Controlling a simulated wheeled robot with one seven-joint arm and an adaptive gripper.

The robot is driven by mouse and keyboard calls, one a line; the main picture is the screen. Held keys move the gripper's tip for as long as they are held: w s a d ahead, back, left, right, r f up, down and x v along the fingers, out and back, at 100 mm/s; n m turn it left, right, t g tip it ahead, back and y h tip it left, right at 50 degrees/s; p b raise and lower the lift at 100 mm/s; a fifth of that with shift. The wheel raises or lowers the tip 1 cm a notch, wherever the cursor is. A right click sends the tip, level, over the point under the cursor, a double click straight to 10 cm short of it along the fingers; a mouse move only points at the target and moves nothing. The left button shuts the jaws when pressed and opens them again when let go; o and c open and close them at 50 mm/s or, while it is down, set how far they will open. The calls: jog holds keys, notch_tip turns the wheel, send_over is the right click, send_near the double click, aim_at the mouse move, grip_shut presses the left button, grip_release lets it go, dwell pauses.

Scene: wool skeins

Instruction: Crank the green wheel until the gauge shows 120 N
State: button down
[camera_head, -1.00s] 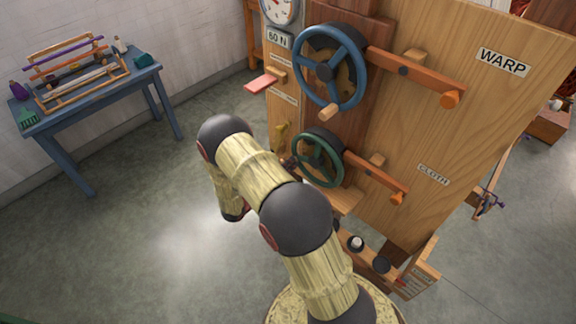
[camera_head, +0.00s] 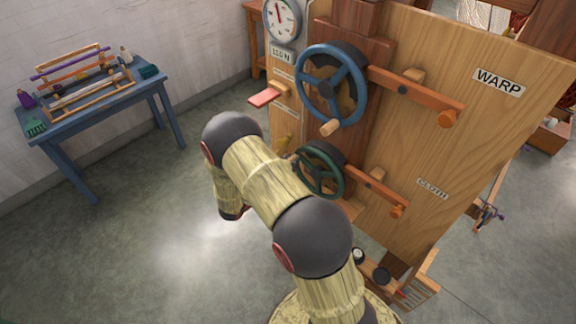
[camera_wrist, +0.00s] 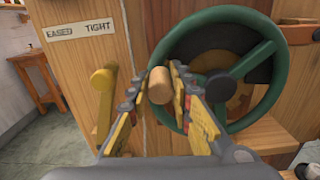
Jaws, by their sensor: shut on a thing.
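The green wheel (camera_head: 320,171) is on the wooden panel, below a larger blue wheel, partly behind my arm in the head view. In the wrist view the green wheel (camera_wrist: 262,62) fills the right half, with a pale wooden crank knob (camera_wrist: 160,86) at its left side. My gripper (camera_wrist: 158,84) is shut on this knob, one finger on each side. The round gauge (camera_head: 281,18) is at the top left of the panel, its red needle pointing nearly straight up. The number plate (camera_head: 282,54) below it is too blurred to read surely.
The blue wheel (camera_head: 331,86) has its own wooden knob. A yellow lever (camera_wrist: 103,95) stands left of my gripper, under a label plate reading EASED and TIGHT (camera_wrist: 80,30). A red paddle (camera_head: 265,97) juts from the panel. A blue table (camera_head: 95,105) stands far left.

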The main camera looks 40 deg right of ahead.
jog(key=shift+s+r+m, duration=0.35)
jog(key=shift+r+m, duration=0.35)
jog(key=shift+m, duration=0.15)
jog(key=shift+s+r+m, duration=0.3)
jog(key=shift+r+m, duration=0.35)
jog(key=shift+m, duration=0.2)
jog(key=c, duration=1.6)
grip_release()
jog(key=shift+f, duration=0.1)
jog(key=a, duration=0.8)
jog(key=s+a, duration=0.1)
jog(key=a, duration=0.3)
